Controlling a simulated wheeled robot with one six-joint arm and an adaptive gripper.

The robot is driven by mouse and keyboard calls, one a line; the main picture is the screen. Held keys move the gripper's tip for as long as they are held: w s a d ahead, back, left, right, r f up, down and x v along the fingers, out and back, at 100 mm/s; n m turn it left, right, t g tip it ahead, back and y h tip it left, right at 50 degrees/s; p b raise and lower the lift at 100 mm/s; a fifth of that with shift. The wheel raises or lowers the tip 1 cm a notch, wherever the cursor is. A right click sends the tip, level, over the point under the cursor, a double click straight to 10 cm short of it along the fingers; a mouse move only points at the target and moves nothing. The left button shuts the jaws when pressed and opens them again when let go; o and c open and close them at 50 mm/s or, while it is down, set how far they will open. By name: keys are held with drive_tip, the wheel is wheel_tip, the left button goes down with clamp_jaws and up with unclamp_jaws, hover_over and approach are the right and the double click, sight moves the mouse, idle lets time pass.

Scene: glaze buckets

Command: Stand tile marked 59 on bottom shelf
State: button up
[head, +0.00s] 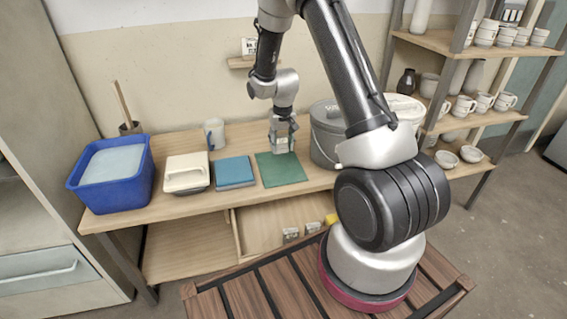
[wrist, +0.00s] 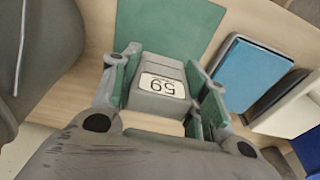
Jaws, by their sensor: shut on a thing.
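The tile marked 59 (wrist: 160,85) is a small grey block with a white label, seen upside down in the wrist view. My gripper (wrist: 162,92) is shut on it, with a finger on either side. In the head view my gripper (head: 282,140) is above the bench, over the green mat (head: 281,172). I cannot tell whether the tile touches the mat. The bottom shelf (head: 186,249) lies under the bench. Small grey tiles (head: 290,235) stand at its right part, near a yellow item (head: 331,219); their marks are too small to read.
The shelf's left part is clear.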

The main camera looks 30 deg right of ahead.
wheel_tip(320, 180, down, 9)
drive_tip(key=shift+r, duration=0.1)
idle(0.3)
drive_tip(key=o, duration=1.1)
drive_tip(key=shift+f, duration=0.2)
